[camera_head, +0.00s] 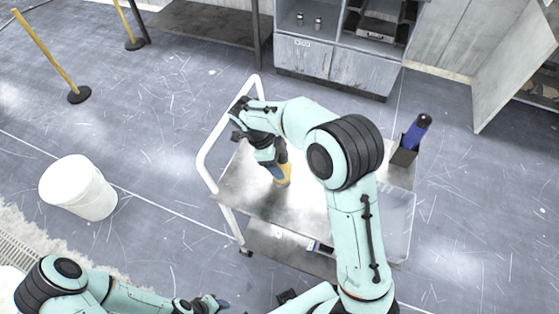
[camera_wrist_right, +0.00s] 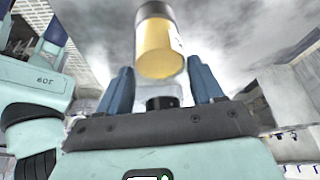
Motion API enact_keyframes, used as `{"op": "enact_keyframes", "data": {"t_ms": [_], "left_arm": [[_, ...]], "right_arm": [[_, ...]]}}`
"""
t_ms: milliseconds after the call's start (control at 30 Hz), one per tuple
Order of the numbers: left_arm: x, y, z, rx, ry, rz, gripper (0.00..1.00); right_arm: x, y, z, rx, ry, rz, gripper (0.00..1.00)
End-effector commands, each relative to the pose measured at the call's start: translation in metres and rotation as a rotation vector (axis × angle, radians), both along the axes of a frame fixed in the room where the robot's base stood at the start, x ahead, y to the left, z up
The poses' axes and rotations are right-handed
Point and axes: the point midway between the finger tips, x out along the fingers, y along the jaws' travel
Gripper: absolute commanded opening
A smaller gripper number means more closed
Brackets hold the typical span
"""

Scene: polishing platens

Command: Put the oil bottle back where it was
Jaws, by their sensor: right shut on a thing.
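The oil bottle (camera_head: 284,176), amber-yellow, is in my right gripper (camera_head: 275,168) over the left part of the cart's metal top (camera_head: 244,196). In the right wrist view the bottle (camera_wrist_right: 158,48) stands out between the two blue fingers of the right gripper (camera_wrist_right: 160,86), with its clear neck and dark cap end toward the palm. I cannot tell whether its base touches the cart top. My left gripper (camera_head: 216,303) is low at the bottom edge of the head view, away from the cart; its jaw opening is too small to read.
A blue bottle (camera_head: 415,134) stands in a dark holder (camera_head: 403,156) at the cart's right end. The white cart handle (camera_head: 208,147) rises on the left. A white bucket (camera_head: 78,190) stands on the floor at left. A grey cabinet (camera_head: 330,66) is behind the cart.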

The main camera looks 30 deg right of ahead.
Motion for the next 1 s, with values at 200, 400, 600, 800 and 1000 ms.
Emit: {"op": "enact_keyframes", "data": {"t_ms": [200, 400, 600, 800, 1000], "left_arm": [[-0.002, 0.0, -0.003, 0.0, 0.002, 0.0, 0.43], [-0.002, 0.0, -0.002, 0.0, 0.002, 0.0, 0.43], [-0.001, 0.0, -0.001, 0.0, 0.001, 0.0, 0.43], [0.003, 0.0, 0.004, 0.0, -0.003, 0.0, 0.43], [0.009, 0.0, 0.011, 0.0, -0.01, 0.0, 0.43]], "right_arm": [[0.0, 0.0, -0.003, 0.0, 0.0, -0.001, 0.14], [0.0, 0.0, -0.002, 0.0, 0.0, -0.001, 0.92], [0.0, 0.0, -0.001, 0.001, -0.001, -0.001, 0.92], [0.006, 0.007, 0.02, 0.001, -0.006, 0.001, 0.92], [0.016, 0.02, 0.062, 0.001, -0.006, 0.001, 0.92]]}}
